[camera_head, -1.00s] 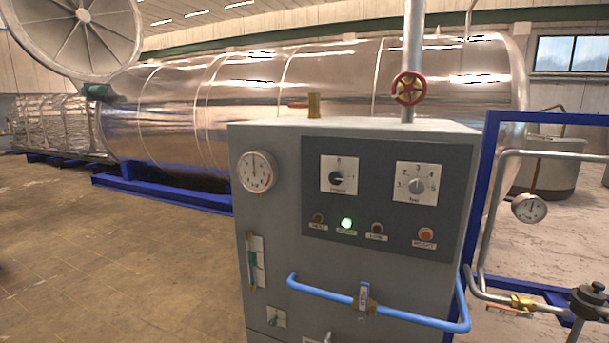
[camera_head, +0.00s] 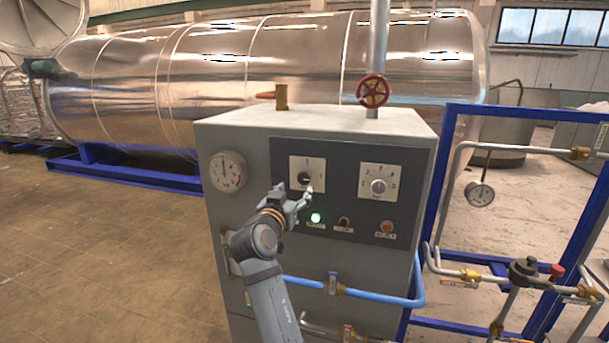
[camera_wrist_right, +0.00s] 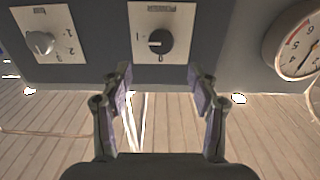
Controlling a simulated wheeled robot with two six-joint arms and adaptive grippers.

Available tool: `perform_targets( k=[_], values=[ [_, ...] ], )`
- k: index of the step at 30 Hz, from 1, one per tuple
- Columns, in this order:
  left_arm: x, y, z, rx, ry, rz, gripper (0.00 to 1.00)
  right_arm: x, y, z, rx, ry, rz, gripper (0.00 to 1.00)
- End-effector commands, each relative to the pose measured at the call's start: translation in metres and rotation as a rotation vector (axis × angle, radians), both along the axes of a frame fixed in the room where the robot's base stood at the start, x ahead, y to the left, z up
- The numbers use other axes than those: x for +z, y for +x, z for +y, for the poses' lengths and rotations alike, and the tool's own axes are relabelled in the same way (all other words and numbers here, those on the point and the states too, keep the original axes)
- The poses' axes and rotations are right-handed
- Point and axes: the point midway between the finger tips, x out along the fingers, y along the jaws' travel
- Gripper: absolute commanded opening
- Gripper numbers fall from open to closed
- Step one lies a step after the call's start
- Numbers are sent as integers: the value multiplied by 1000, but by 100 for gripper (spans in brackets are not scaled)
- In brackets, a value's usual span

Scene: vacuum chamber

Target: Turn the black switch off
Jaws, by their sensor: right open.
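The black switch (camera_head: 304,178) is a round knob on a white square plate on the cabinet's dark panel. In the right wrist view the black switch (camera_wrist_right: 160,42) shows upside down, its white mark towards the "1", with the "0" at the plate's lower edge. My right gripper (camera_head: 300,194) is in front of the panel, just below the knob, and partly covers the plate. In the wrist view my right gripper (camera_wrist_right: 160,75) is open and empty, its two fingers spread to either side below the knob, apart from it. My left gripper is not in view.
A grey knob (camera_head: 378,187) sits right of the switch. A gauge (camera_head: 227,172) is at left. A blue pipe (camera_head: 375,299) crosses the lower cabinet front. A blue frame (camera_head: 437,200) stands at right.

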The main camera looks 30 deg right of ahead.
Motion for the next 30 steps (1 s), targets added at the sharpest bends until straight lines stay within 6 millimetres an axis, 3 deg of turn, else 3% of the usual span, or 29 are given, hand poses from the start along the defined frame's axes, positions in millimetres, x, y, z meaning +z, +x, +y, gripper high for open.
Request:
perform_targets(
  k=[5,19,30],
  values=[
    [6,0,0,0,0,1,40,3,5,-5,-1,-3,0,60],
    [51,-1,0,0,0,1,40,3,61,-72,-1,-4,5,60],
    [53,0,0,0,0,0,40,-1,69,-80,1,-1,1,60]
  ],
)
